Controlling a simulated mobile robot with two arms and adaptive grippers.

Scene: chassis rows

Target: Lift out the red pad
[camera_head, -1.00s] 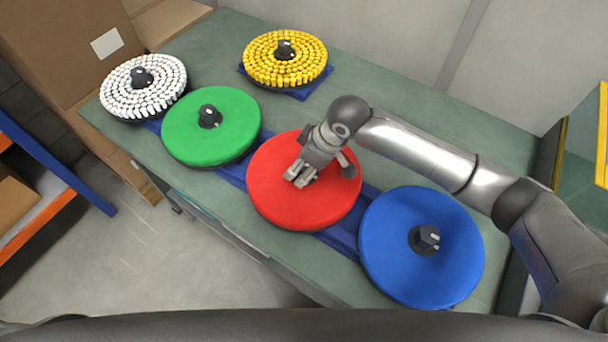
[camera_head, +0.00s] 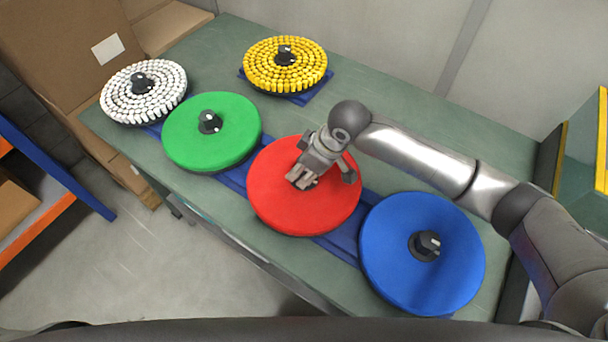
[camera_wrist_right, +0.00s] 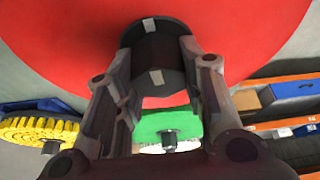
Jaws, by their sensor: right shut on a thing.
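The red pad (camera_head: 290,209) is a round disc in the row on the table, between the green pad and the blue pad. My right gripper (camera_head: 302,181) is over its middle and hides its knob in the head view. In the right wrist view the fingers (camera_wrist_right: 162,95) are shut on the dark knob (camera_wrist_right: 158,55) at the centre of the red pad (camera_wrist_right: 60,45). I cannot tell whether the pad's underside touches the blue base (camera_head: 342,245) beneath. My left gripper is not in view.
The green pad (camera_head: 200,145) is left of the red pad, and the blue pad (camera_head: 400,265) is close on its right. White (camera_head: 120,102) and yellow (camera_head: 262,75) studded discs stand at the back.

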